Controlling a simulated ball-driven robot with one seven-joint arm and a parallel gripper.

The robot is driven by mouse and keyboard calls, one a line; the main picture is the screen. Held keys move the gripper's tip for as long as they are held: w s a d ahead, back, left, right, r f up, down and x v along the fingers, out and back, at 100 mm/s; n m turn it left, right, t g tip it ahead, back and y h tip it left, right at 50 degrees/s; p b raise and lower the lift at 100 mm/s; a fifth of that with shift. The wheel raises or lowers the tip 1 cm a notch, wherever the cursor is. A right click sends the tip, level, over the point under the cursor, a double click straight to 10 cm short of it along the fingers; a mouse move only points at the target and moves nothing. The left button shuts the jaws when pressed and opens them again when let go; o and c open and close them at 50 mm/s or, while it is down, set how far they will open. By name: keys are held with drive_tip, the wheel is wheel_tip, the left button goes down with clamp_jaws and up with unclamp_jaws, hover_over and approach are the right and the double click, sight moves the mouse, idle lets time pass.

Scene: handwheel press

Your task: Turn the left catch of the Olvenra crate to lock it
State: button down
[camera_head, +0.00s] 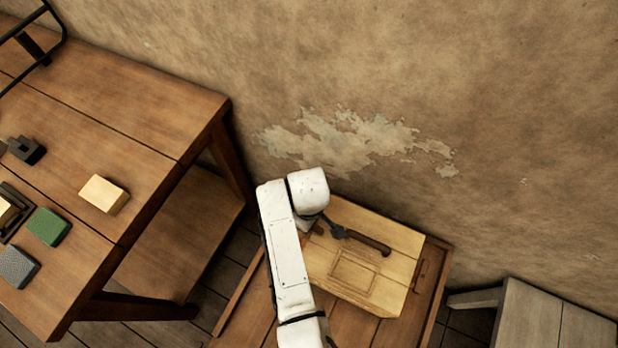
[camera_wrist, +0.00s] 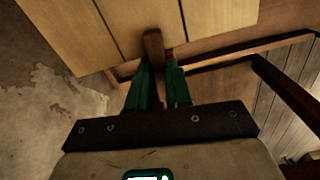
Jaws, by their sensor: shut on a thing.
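The crate (camera_head: 400,242) is a pale wooden box with a rectangular outline on its face. In the wrist view its pale planks (camera_wrist: 85,30) fill the top. My gripper (camera_wrist: 157,72) has two green fingers shut around a dark brown wooden catch (camera_wrist: 153,42) at the crate's edge. The catch's far end sticks out past the fingertips and lies over the planks. A dark brown bar (camera_head: 368,242) shows on the crate, just right of my arm's end.
The crate rests on a brown wooden stand (camera_head: 432,275) against the plaster wall. A larger table (camera_head: 130,105) at left holds a pale block (camera_head: 104,194), a green block (camera_head: 48,227) and a grey block (camera_head: 17,267). A grey stool (camera_head: 540,320) stands at lower right.

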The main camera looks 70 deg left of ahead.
drive_tip(key=shift+n, duration=0.6)
drive_tip(key=c, duration=1)
unclamp_jaws()
drive_tip(key=shift+c, duration=0.2)
drive_tip(key=shift+r, duration=0.1)
wheel_tip(320, 180, up, 11)
drive_tip(key=shift+f, duration=0.2)
